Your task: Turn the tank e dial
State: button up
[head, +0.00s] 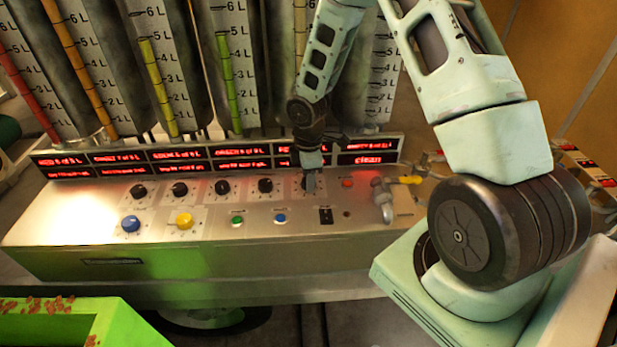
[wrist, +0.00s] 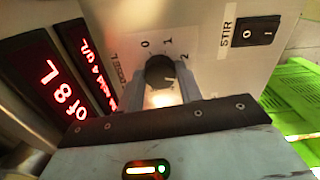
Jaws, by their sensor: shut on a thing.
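A row of black dials runs along the sloped metal panel in the head view. My gripper (head: 311,176) reaches down onto the rightmost dial of that row, and it hides most of that dial. In the wrist view, the black dial (wrist: 160,70) stands between the two fingers of my gripper (wrist: 163,86), which is shut on it. The marks 0, 1 and 2 are printed around the dial. Its pointer seems to face between 1 and 2, but glare makes this hard to tell. No letter E is readable beside it.
Another dial (head: 265,185) sits just left of my gripper. A red button (head: 347,183) is to its right. Red displays (head: 215,158) run behind the dials, below the measuring tubes (head: 226,80). A STIR switch (wrist: 257,32) is beside the dial. A green bin (head: 110,318) stands in front.

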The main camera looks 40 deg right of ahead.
jog(key=m, duration=0.5)
jog(key=shift+m+b, duration=0.3)
jog(key=shift+b, duration=0.1)
jog(key=shift+m+b, duration=0.3)
jog(key=shift+m, duration=1.9)
jog(key=shift+w, duration=0.1)
jog(key=o, duration=1)
notch_tip(320, 180, up, 18)
jog(key=b, duration=0.1)
jog(key=shift+f+b, duration=0.25)
jog(key=shift+b, duration=0.15)
